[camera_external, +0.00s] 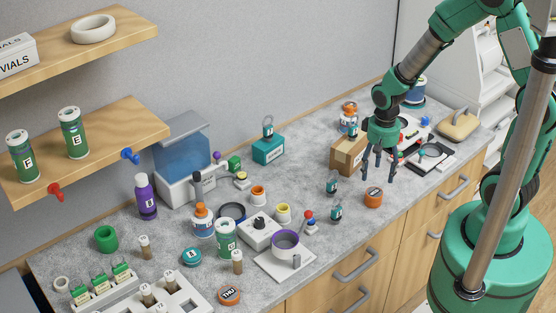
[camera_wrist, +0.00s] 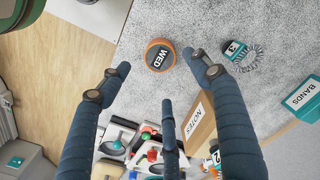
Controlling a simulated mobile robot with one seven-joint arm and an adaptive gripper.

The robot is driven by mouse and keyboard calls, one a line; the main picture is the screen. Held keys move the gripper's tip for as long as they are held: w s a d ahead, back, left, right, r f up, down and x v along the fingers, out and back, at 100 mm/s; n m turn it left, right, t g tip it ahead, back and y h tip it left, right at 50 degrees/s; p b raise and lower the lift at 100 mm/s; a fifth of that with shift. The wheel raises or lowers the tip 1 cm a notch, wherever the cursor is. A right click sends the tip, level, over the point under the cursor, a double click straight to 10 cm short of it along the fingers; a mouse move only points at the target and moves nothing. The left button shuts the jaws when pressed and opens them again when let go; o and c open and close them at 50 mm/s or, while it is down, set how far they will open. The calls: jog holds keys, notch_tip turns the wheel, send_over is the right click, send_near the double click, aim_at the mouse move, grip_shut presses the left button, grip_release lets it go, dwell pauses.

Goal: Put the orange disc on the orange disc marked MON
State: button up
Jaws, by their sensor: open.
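An orange disc (camera_external: 373,197) with a dark top lies near the counter's front edge. In the wrist view this disc (camera_wrist: 160,56) reads WED. Its orange side looks fairly tall; I cannot tell whether it is one disc or a stack. Another orange disc (camera_external: 229,296) lies at the front edge further left; its dark label is too small to read surely. My gripper (camera_external: 379,180) is open and empty, fingers pointing down just above the WED disc. In the wrist view, my gripper (camera_wrist: 156,63) has its fingertips spread on both sides of that disc, apparently not touching it.
A cardboard NOTES box (camera_external: 348,154) stands close behind my gripper. Small teal weights (camera_external: 336,210) stand left of the WED disc. A white plate with a purple-rimmed ring (camera_external: 285,265), a teal disc (camera_external: 191,257) and a white vial rack (camera_external: 165,300) surround the left disc.

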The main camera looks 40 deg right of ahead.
jog(key=shift+r, duration=1.9)
jog(key=s+r+n+t, duration=0.2)
jog(key=s+r+t, duration=0.15)
jog(key=r, duration=1.55)
jog(key=s+r+n+t, duration=0.1)
jog(key=s+r+t, duration=0.1)
jog(key=s+r, duration=0.8)
notch_tip(320, 180, up, 2)
jog(key=shift+s+d+r+n, duration=0.15)
jog(key=shift+s+d+n, duration=0.1)
jog(key=shift+n, duration=0.15)
notch_tip(320, 180, down, 9)
jog(key=b, duration=0.8)
jog(key=shift+r, duration=0.15)
